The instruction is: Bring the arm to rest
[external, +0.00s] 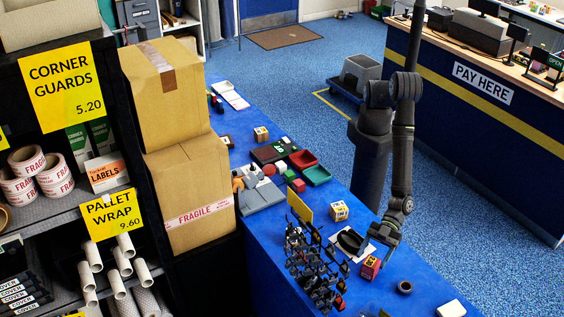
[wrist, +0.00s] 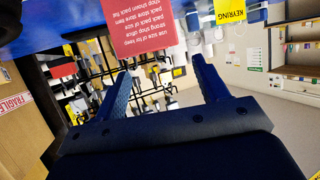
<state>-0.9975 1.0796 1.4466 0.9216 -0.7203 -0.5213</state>
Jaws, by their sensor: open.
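My gripper (external: 382,240) hangs low over the blue counter (external: 425,285) in the external view, beside a small red box (external: 371,267). In the wrist view my gripper (wrist: 161,68) has its two fingers spread wide, with nothing held between them. A red panel with white upside-down print (wrist: 140,20) shows at the top, beyond the fingertips; it looks like a face of the red box. The exact gap between gripper and box cannot be told. My arm rises from its column, bends at the top and reaches down to the counter.
A black wire rack with small goods (external: 315,265) stands left of my gripper. A dark oval tray (external: 350,241), a patterned box (external: 339,210), a black ring (external: 404,287) and a pale block (external: 451,308) are nearby. Cartons (external: 188,195) stand at left.

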